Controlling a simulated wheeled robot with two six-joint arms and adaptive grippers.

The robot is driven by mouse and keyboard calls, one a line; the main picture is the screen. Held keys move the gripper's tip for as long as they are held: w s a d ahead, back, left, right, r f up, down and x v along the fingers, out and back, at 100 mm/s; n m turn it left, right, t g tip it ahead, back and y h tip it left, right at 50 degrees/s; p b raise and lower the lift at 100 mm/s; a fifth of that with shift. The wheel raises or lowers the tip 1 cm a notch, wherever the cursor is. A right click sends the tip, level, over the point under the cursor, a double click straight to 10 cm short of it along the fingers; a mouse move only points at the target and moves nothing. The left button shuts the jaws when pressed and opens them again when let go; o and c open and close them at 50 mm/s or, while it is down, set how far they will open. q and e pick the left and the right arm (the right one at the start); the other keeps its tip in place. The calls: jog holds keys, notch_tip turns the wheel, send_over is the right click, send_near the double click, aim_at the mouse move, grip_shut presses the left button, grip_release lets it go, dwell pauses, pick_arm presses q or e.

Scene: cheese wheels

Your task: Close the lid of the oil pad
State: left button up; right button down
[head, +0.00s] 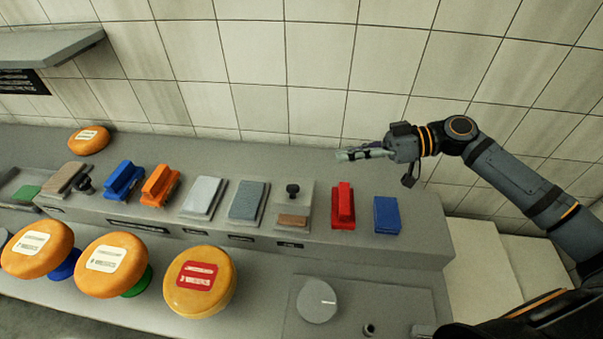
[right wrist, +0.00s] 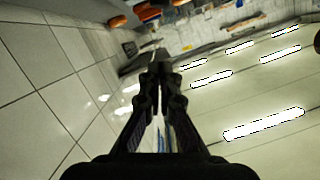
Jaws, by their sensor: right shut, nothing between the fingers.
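Which item is the oil pad is not certain, as I cannot read the small shelf labels. A pale plate with a black knob (head: 293,190) and a brown block (head: 293,220) stands on the grey raised shelf. A brown pad (head: 66,177) with a dark knob (head: 84,184) beside it lies at the shelf's left end. No lid is clearly distinguishable. My right gripper (head: 345,155) is above the back of the shelf, pointing left, shut and empty, apart from these things. It also shows in the right wrist view (right wrist: 160,68). My left gripper is not in view.
Blue (head: 123,181) and orange brushes (head: 160,185), white (head: 203,197) and grey-green pads (head: 248,202), a red brush (head: 343,205) and a blue block (head: 386,215) line the shelf. Cheese wheels (head: 200,283) stand in front. A tiled wall (head: 300,60) rises behind.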

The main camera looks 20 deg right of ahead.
jog(key=p, duration=0.3)
send_over(291, 188)
jog(key=w+d, duration=0.2)
jog(key=d, duration=0.2)
notch_tip(291, 188, down, 2)
jog(key=f, duration=0.1)
jog(key=f+p, duration=0.1)
jog(key=s+a+f, duration=0.1)
jog(key=shift+s+f+p, duration=0.1)
jog(key=shift+f+p, duration=0.1)
jog(key=shift+p, duration=0.2)
jog(key=shift+s+f, duration=0.25)
jog(key=shift+f, duration=0.25)
jog(key=shift+w, duration=0.1)
jog(key=b, duration=0.1)
jog(key=s+f+b, duration=0.1)
jog(key=shift+a+f+n+b, duration=0.15)
jog(key=shift+f+n+b, duration=0.1)
jog(key=shift+n+b, duration=0.15)
jog(key=shift+s, duration=0.1)
jog(key=shift+r, duration=0.25)
